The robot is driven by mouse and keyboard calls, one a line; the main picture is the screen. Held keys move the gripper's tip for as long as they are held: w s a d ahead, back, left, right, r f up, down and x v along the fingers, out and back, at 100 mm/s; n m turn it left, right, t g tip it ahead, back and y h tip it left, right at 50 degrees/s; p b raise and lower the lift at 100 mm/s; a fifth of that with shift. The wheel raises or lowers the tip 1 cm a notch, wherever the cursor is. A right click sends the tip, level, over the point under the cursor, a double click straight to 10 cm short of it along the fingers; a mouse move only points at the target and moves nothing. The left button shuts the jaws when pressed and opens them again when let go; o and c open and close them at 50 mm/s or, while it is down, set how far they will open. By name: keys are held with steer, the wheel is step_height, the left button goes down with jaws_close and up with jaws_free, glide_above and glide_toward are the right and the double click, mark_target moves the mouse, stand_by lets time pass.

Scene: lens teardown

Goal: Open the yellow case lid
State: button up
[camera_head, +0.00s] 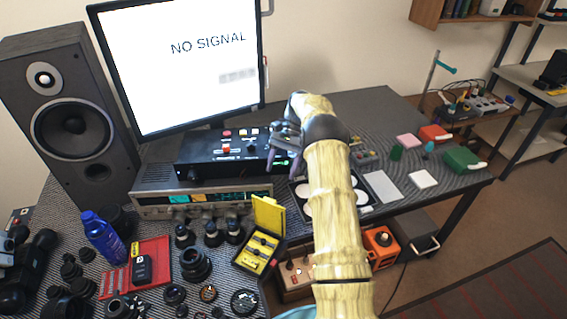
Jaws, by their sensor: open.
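A small yellow case (256,252) sits on the patterned table, left of my arm. Its yellow lid (268,215) stands raised at the back edge, roughly upright. Small dark and silver items lie inside the case. My gripper (279,150) is open, up and behind the case near the black control box. It is apart from the lid, and no object shows between its fingers.
Black lens parts (196,264) and a red tray (150,270) lie left of the case. A black control box (225,152) on a silver unit (160,205) stands behind, below a monitor (180,60). A speaker (70,115) stands at far left.

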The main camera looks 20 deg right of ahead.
steer(key=shift+v, duration=0.9)
steer(key=shift+s, duration=0.1)
steer(key=c, duration=0.6)
steer(key=shift+a+r, duration=0.2)
steer(key=shift+a, duration=0.05)
steer(key=c, duration=0.4)
steer(key=s+a+r, duration=0.1)
steer(key=a+r+n+t+h, duration=0.1)
steer(key=a, duration=0.1)
steer(key=s+a+n+h, duration=0.1)
steer(key=shift+s+a+r+t, duration=0.2)
steer(key=shift+s+r+t, duration=0.15)
steer(key=shift+r+t, duration=0.05)
jaws_close()
steer(key=s+a+r+n+t+h, duration=0.1)
steer(key=s+a+n+t+h, duration=0.1)
steer(key=s, duration=1)
steer(key=s+a+r+n+t+h, duration=0.1)
steer(key=s+a+n+t, duration=0.3)
steer(key=s, duration=0.8)
steer(key=shift+a+r+n+h, duration=0.15)
steer(key=shift+a+n+h, duration=0.35)
steer(key=shift+n, duration=0.4)
steer(key=shift+w+a, duration=0.15)
